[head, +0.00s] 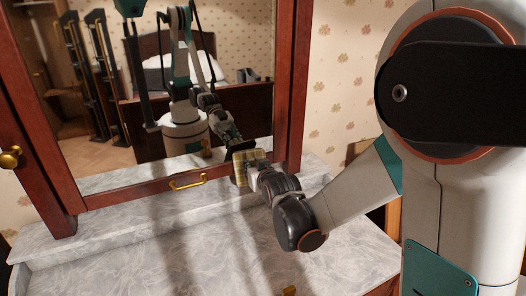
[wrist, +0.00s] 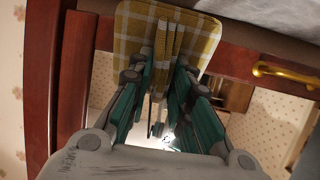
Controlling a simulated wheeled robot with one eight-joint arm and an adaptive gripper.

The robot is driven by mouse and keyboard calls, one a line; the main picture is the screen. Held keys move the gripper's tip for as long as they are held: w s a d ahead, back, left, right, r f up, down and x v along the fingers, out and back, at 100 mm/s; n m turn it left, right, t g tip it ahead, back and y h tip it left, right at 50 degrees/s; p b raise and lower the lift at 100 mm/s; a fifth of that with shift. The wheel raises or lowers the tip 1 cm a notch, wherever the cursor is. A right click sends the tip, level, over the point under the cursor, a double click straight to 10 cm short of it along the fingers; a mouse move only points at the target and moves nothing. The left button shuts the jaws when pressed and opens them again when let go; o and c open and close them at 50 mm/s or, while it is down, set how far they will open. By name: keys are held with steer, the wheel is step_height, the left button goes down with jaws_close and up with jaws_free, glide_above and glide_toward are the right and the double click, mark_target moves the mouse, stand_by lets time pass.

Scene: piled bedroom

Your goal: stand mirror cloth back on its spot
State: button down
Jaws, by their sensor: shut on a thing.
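The mirror cloth (head: 240,168) is yellow-and-white plaid, in front of the lower right part of the mirror frame. It also shows in the wrist view (wrist: 134,38), flat and wide with its folds between my fingers. My gripper (head: 252,168) is shut on it; the fingertips show in the wrist view (wrist: 168,50). The mirror (head: 120,150) in its red-brown frame stands behind. I cannot tell whether the cloth touches the marble top or the frame.
The grey marble dresser top (head: 150,255) is largely clear, with a raised marble ledge (head: 110,222) along the mirror. A brass handle (head: 188,181) sits on the lower frame. A brass knob (head: 10,157) is at far left. My reflection fills part of the mirror.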

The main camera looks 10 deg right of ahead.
steer(key=s+a+f+n+g+p, duration=0.1)
steer(key=s+a+f+g+p, duration=0.4)
steer(key=g, duration=0.7)
steer(key=s+a+f, duration=0.2)
steer(key=s+f, duration=0.2)
steer(key=s, duration=0.1)
steer(key=shift+f+h, duration=0.15)
steer(key=shift+h, duration=0.15)
steer(key=shift+a, duration=0.1)
steer(key=shift+f+b, duration=2.45)
steer(key=shift+f, duration=0.55)
steer(key=shift+f+b, duration=0.9)
steer(key=shift+f, duration=0.1)
steer(key=c, duration=1.4)
jaws_free()
steer(key=shift+o, duration=0.2)
